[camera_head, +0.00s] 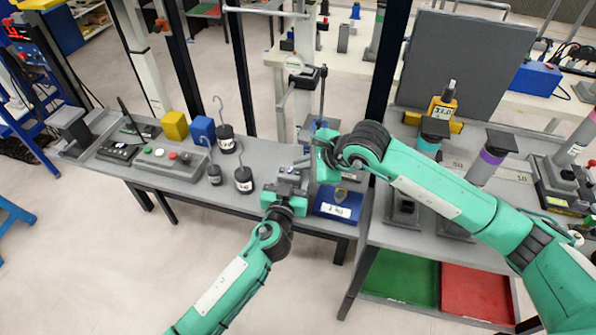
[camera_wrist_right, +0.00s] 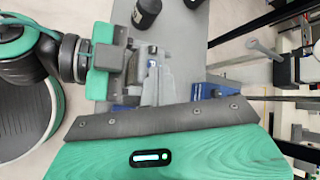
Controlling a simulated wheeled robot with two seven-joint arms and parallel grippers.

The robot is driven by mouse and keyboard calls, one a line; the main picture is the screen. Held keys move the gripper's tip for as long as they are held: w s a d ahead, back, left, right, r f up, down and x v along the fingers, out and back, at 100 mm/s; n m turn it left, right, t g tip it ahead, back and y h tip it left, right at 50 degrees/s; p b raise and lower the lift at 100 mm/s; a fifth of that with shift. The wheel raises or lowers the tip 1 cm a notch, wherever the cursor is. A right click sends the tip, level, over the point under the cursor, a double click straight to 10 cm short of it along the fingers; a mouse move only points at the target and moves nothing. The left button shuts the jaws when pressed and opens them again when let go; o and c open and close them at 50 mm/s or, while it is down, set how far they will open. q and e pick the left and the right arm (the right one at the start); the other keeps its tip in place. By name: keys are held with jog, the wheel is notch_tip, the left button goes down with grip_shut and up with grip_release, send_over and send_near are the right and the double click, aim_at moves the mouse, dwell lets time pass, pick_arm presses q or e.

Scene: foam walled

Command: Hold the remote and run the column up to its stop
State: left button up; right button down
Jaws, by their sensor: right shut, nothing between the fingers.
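My right gripper (camera_head: 322,158) is shut and empty above the bench's right end, beside an upright stand (camera_head: 307,78) with a dark clamp. A grey box with green, white and red buttons (camera_head: 178,170) lies on the bench at left. I cannot make out a remote for certain, nor which upright is the column.
Black hooked weights (camera_head: 243,180), a yellow block (camera_head: 175,126) and a blue block (camera_head: 202,130) stand on the grey bench. A blue scale (camera_head: 338,206) sits at its right end. A right-hand table holds capped cylinders (camera_head: 491,160). The floor in front is clear.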

jog(key=shift+r, duration=0.25)
notch_tip(320, 180, up, 5)
jog(key=shift+r, duration=0.1)
dwell(0.6)
dwell(0.5)
pick_arm(q)
jog(key=o, duration=1.1)
jog(key=shift+o, duration=0.2)
